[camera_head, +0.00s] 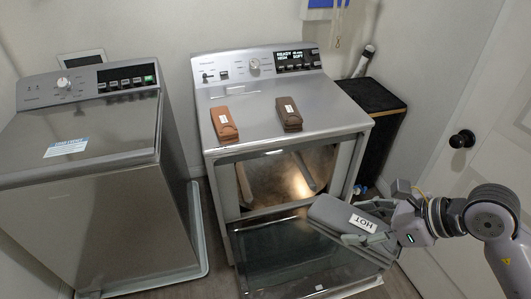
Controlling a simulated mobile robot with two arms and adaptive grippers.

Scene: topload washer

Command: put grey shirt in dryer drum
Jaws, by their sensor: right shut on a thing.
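The grey shirt (328,211) is a folded grey bundle with a white label reading HOT. My right gripper (366,223) is shut on it, coming in from the right. The shirt is in front of the dryer's opening, above the lowered door. The dryer (265,145) stands in the centre with its front open. The dryer drum (280,180) shows inside, lit and metallic, and I see no cloth in its visible part. The dryer door (275,255) hangs folded down in front. The shirt and gripper hide part of the door's right side. My left gripper is not in view.
An orange-brown folded item (224,126) and a dark brown one (288,114) lie on the dryer top. A topload washer (85,130) with its lid shut stands at left. A black cabinet (374,97) is right of the dryer. A white door (455,110) with a black knob bounds the right.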

